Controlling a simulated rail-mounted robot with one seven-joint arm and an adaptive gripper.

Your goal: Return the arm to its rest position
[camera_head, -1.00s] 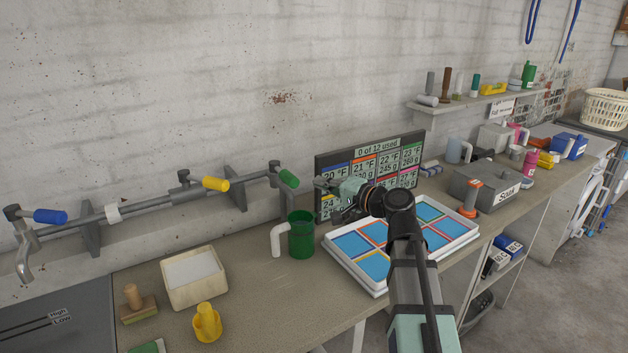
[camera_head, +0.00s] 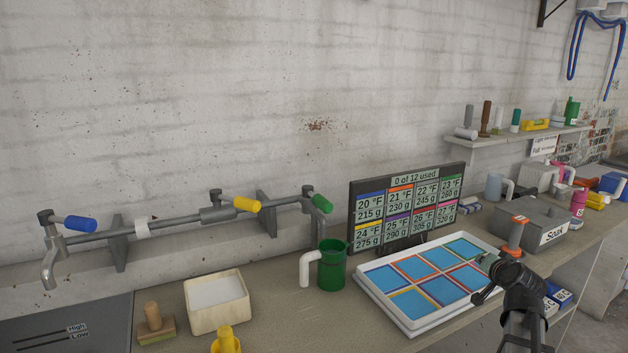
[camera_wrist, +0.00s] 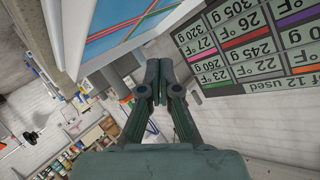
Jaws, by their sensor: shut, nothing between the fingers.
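My gripper (camera_wrist: 152,82) shows in the wrist view with its two fingers together and nothing between them. In the head view my gripper (camera_head: 484,290) is at the lower right, dark and partly hidden by my wrist, by the right edge of the white tray (camera_head: 408,327) with blue panels. I cannot tell from the head view whether it touches the tray. In the wrist view the tray's side (camera_wrist: 72,45) fills the upper left.
A display board (camera_head: 406,170) stands behind the tray. A green mug (camera_head: 332,268) stands left of the tray, and a grey box labelled Soak (camera_head: 535,220) with an orange-topped tool (camera_head: 515,236) is to the right. A wall shelf (camera_head: 515,136) is above.

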